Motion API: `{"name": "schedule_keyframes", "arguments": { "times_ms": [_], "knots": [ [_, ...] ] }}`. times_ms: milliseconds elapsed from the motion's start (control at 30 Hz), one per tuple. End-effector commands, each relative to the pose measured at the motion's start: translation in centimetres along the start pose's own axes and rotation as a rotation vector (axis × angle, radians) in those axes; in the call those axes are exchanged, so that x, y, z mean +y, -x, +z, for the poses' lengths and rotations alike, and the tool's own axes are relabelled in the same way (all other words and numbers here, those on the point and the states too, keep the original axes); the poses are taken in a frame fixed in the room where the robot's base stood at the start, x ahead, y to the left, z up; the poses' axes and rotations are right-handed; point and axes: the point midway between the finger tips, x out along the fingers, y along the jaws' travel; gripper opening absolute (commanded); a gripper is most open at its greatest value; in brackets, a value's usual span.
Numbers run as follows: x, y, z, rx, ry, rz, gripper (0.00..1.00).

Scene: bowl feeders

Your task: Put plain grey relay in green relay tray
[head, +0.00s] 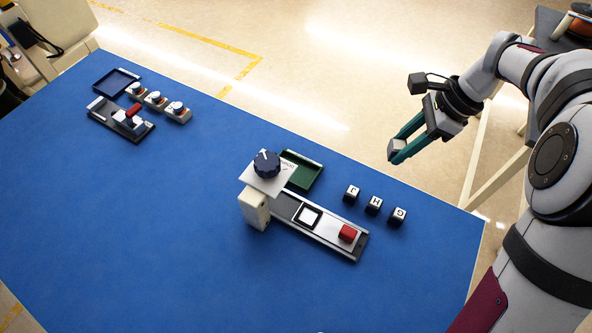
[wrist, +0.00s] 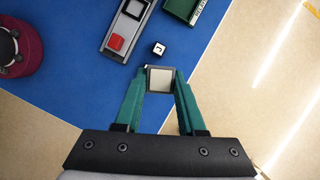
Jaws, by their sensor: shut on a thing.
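The plain grey relay (wrist: 160,78), a small block with a pale grey face and dark edges, is between the teal fingertips of my gripper (wrist: 160,82). My gripper (head: 395,151) is shut on it and holds it in the air off the far right edge of the blue table; the relay (head: 397,146) also shows in the head view. The green relay tray (head: 305,170) lies on the table, left of my gripper, partly hidden by a raised plate with a dark knob. Part of the tray (wrist: 186,9) shows at the top of the wrist view.
Black blocks lettered J (head: 351,193), H (head: 373,206) and G (head: 397,216) stand right of the tray. A rail (head: 324,232) with a white-topped square and a red block lies in front. A dark blue tray (head: 116,81) and another rail lie far left. The table's left front is clear.

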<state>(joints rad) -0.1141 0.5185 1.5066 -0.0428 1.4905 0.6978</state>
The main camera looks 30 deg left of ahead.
Motion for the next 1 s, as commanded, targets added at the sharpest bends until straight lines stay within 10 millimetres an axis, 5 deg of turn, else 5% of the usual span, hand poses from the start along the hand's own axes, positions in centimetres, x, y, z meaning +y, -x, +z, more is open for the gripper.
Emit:
{"name": "schedule_keyframes", "arguments": {
  "times_ms": [200,367,733,1000],
  "knots": [
    [-1.3,-7.5,2.7,-0.008,-0.258,-0.102,0.0],
    [-1.7,-10.1,3.7,-0.007,-0.37,-0.148,0.0],
    [-4.2,-19.4,10.3,-0.005,-0.376,-0.152,0.0],
    [-4.5,-23.6,9.9,-0.005,-0.38,-0.152,0.0]
  ]
}}
